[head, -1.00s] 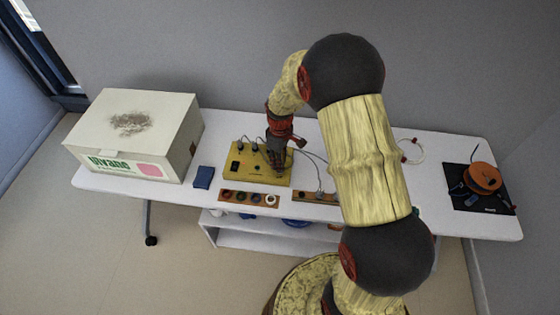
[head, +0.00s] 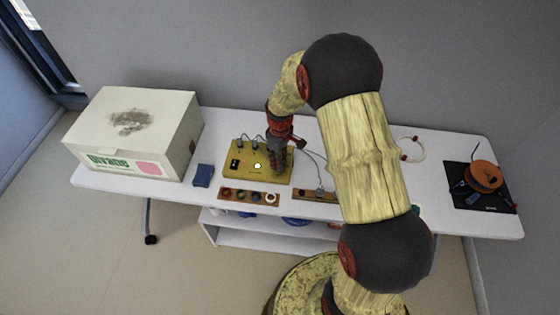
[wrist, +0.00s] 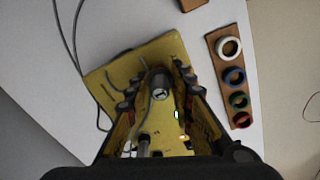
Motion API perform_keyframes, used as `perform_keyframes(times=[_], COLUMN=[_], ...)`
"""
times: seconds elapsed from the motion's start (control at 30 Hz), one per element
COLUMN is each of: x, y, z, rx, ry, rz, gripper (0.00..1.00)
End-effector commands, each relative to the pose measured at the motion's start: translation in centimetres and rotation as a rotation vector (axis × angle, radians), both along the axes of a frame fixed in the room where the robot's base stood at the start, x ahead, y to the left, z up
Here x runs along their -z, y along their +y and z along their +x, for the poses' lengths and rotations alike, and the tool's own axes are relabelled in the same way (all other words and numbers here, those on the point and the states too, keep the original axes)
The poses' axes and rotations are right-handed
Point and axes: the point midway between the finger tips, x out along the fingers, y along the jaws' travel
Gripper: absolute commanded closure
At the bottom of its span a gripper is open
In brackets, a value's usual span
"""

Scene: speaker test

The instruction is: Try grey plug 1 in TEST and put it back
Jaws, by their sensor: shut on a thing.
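My gripper (head: 278,171) is over the right part of the yellow test board (head: 243,177). In the wrist view its two fingers are closed around a grey plug (wrist: 159,84), which is at the board (wrist: 108,78). Whether the plug is fully seated, and the label at that spot, cannot be made out. A round lamp (head: 257,166) on the board glows white. Several dark plugs with cables, one of them here (head: 239,145), stand along the board's back edge.
A wooden strip with coloured rings (head: 237,201) lies in front of the board; another strip (head: 300,195) with a cabled plug is to its right. A blue block (head: 202,175) and a large white box (head: 165,115) stand left. An orange reel (head: 482,177) is far right.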

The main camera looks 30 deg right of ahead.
Motion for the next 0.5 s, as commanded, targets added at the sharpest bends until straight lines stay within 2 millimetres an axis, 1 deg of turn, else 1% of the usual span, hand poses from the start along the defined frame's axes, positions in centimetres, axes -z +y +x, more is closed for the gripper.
perform_keyframes(times=[0.17,0.2,0.5], x=[0.43,0.46,0.36], y=[0.01,0.01,0.01], z=[-0.07,-0.07,-0.04], rx=[0.0,0.0,0.0], ry=[0.001,0.001,0.001], rz=[0.0,0.0,0.0], gripper=[0.94,0.76,0.59])
